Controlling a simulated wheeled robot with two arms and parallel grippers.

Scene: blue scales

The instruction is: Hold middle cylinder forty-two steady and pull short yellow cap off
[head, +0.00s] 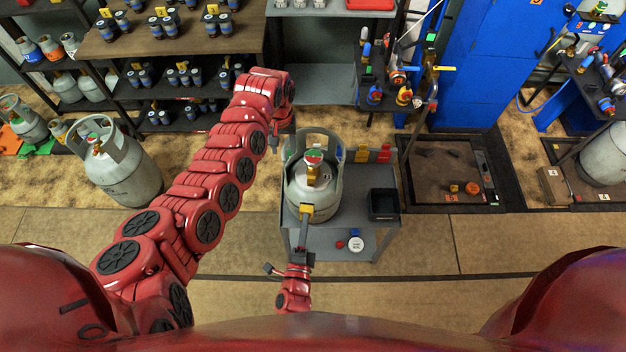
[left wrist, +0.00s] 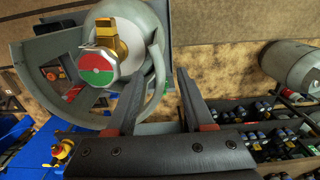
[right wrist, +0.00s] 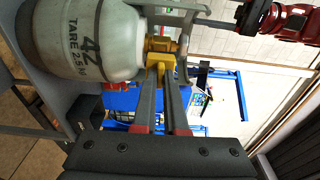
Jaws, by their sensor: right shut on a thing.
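Cylinder forty-two (head: 326,204) stands upright on a small grey cart, its number readable in the right wrist view (right wrist: 88,42). Its brass valve with a red, green and white dial (left wrist: 97,66) sits inside the collar (left wrist: 158,92). The short yellow cap (right wrist: 183,66) is at the valve's side outlet. My right gripper (head: 306,215) is shut on this cap from the near side. My left gripper (left wrist: 162,75) is open, its fingers at the collar's rim; I cannot tell whether they touch it. In the head view, the left gripper (head: 286,130) is behind the cylinder's upper left.
The grey cart (head: 286,212) carries a black bin (head: 384,204) at right and yellow and red pieces (head: 383,153) at the back. Another cylinder (head: 122,180) stands on the floor at left. Shelves (head: 150,90) line the back left; a blue cabinet (head: 470,70) stands at back right.

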